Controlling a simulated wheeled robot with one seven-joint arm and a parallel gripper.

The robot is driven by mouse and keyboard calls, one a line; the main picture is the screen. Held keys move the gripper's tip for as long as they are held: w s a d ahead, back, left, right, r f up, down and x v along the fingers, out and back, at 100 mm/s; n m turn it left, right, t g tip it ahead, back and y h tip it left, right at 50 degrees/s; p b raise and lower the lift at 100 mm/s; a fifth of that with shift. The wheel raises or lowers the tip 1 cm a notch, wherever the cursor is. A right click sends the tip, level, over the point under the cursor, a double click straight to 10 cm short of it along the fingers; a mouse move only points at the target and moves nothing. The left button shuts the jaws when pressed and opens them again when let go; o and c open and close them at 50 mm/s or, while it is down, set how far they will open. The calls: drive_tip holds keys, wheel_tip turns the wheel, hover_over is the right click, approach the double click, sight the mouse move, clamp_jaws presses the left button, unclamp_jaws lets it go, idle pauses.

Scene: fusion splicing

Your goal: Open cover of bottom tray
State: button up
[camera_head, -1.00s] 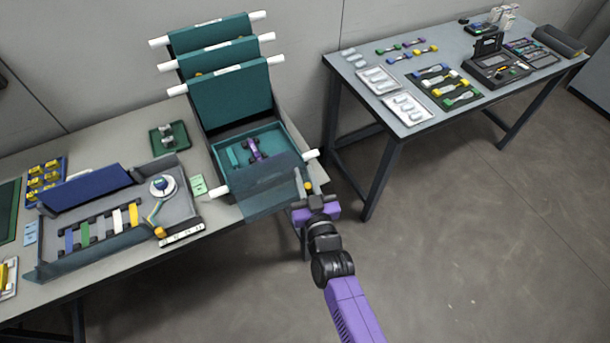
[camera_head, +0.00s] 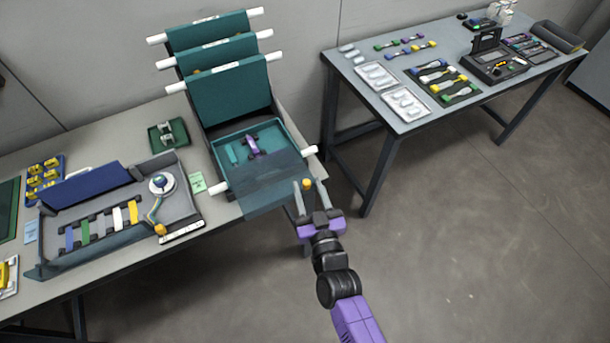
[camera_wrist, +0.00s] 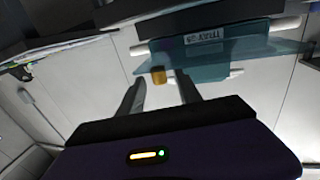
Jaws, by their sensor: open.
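The bottom tray (camera_head: 218,150) is a teal box at the foot of the stack on the left table, holding a purple piece and a small teal piece. Its translucent dark teal cover (camera_head: 262,187) lies over the front part and reaches past the table edge. The cover also shows in the wrist view (camera_wrist: 225,52). A yellow knob (camera_head: 307,184) appears at the cover's near right corner. My gripper (camera_head: 309,188) is open, its fingers on either side of the knob. In the wrist view, the knob (camera_wrist: 158,75) appears between my fingertips (camera_wrist: 160,80); contact cannot be told.
Upper teal covers (camera_head: 230,90) stand raised behind the tray. White rods (camera_head: 308,151) stick out at the sides. A grey tray with colored strips (camera_head: 190,205) lies to the left. The second table (camera_head: 400,60) stands at right; the floor between is clear.

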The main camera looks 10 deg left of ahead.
drive_tip(key=shift+v, duration=1.45)
drive_tip(key=s+d+r+m+h, duration=0.1)
drive_tip(key=s+d+r+h, duration=0.1)
drive_tip(key=s+d+r, duration=0.2)
drive_tip(key=s+d+r+m+g+h+b, duration=0.1)
drive_tip(key=s+d+r, duration=0.3)
drive_tip(key=s+d, duration=0.7)
drive_tip(key=s+d+r+m+g+h+b, duration=0.1)
drive_tip(key=s+d+r, duration=0.4)
drive_tip(key=s, duration=1.5)
drive_tip(key=d+m+h, duration=0.1)
drive_tip(key=d+h, duration=0.1)
drive_tip(key=d, duration=0.1)
